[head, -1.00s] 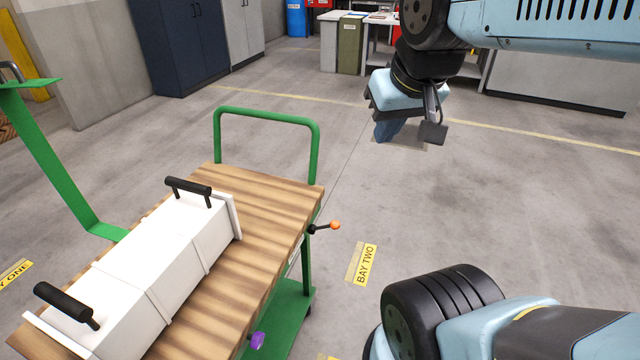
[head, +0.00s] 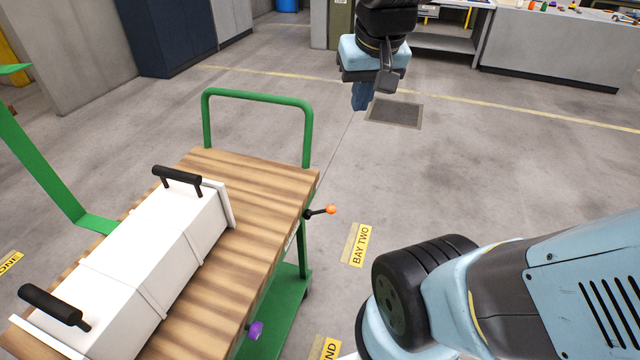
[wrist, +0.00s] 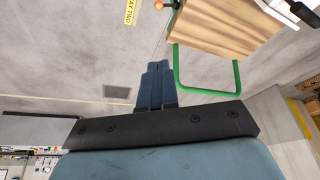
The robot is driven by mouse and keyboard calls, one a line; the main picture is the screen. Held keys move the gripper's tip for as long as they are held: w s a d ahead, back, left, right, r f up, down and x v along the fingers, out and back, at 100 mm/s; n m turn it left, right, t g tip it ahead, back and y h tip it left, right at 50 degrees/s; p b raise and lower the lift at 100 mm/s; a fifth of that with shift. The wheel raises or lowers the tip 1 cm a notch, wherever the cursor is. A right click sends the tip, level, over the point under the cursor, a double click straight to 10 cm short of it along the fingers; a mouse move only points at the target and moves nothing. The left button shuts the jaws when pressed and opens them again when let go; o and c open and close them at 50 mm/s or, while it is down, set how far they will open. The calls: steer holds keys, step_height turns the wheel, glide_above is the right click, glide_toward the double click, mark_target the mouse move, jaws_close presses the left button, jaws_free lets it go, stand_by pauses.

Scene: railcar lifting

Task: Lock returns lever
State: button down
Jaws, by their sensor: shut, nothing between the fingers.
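A lever with an orange knob (head: 331,209) sticks out from the right side of the wooden-topped green cart (head: 262,215). It also shows in the wrist view (wrist: 174,4), at the top edge. A purple knob (head: 255,330) sits lower on the same side, nearer me. I cannot tell which of the two is the returns lever; a small label beside the orange one is unreadable. My gripper (head: 360,98) is shut and empty, pointing down beyond the cart and to the right of its green rail, apart from both knobs. Its blue fingers are together in the wrist view (wrist: 156,68).
A white box (head: 150,262) with two black handles lies on the cart top. The cart's green push rail (head: 258,96) stands at its far end. Open floor with a BAY TWO label (head: 357,245) lies right of the cart. Workbenches (head: 555,45) stand at the back.

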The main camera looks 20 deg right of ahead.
steer(key=w+f+m+g, duration=0.3)
steer(key=w+f, duration=0.7)
steer(key=f, duration=0.2)
steer(key=w+a+f+m+g+h, duration=0.1)
steer(key=w+f+m+g, duration=0.2)
steer(key=w+f, duration=0.6)
step_height(320, 180, down, 4)
steer(key=shift+w+f+g, duration=0.1)
steer(key=shift+w+g, duration=0.25)
steer(key=shift+g, duration=0.35)
steer(key=shift+f, duration=0.1)
glide_above(321, 212)
steer(key=d, duration=0.2)
steer(key=f, duration=1.3)
steer(key=shift+w+d+f, duration=0.1)
steer(key=shift+d, duration=0.1)
